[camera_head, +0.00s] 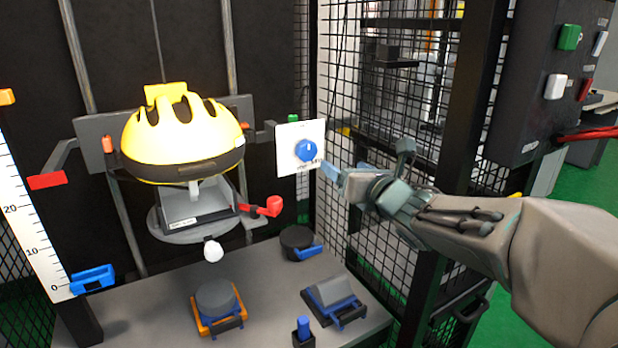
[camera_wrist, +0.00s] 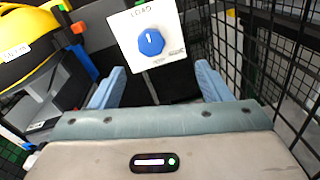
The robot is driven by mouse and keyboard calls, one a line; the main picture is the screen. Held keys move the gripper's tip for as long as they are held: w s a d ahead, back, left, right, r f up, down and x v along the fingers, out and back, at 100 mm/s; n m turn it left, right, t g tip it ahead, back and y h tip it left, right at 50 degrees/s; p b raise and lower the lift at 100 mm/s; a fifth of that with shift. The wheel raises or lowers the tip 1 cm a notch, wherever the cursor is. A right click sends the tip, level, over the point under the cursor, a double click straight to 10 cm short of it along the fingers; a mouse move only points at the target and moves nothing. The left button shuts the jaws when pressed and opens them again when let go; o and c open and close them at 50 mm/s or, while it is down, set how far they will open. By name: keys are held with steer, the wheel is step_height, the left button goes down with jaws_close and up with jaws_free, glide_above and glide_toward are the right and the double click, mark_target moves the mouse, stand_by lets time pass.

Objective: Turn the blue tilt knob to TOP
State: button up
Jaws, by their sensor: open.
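The blue tilt knob (camera_head: 306,150) sits on a white square plate (camera_head: 287,133) right of the yellow helmet in the head view. In the wrist view the knob (camera_wrist: 151,42) is at the upper middle on its plate (camera_wrist: 125,27), with a white mark near its top. The small lettering around it is mostly too small to read. My gripper (camera_head: 335,180) is to the right of and slightly below the knob, apart from it. In the wrist view its two blue fingers (camera_wrist: 160,82) are spread wide, with nothing between them.
The yellow helmet (camera_head: 182,140) rests on a carriage left of the plate, with a red lever (camera_head: 262,207) below. A mesh cage wall (camera_head: 400,110) stands close to my arm on the right. Several anvil-like blocks lie on the grey base (camera_head: 265,300).

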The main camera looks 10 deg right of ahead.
mark_target(309, 152)
steer(key=w+a+n, duration=0.1)
steer(key=w, duration=0.3)
steer(key=w+a+f+n+y+b, duration=0.1)
steer(key=w+a, duration=0.1)
steer(key=w, duration=0.3)
steer(key=w+a+n+b, duration=0.1)
steer(key=w+a, duration=0.1)
steer(key=w, duration=0.2)
steer(key=shift+w+a+f, duration=0.1)
steer(key=shift+w+f, duration=0.05)
steer(key=shift+f, duration=0.05)
steer(key=c, duration=1)
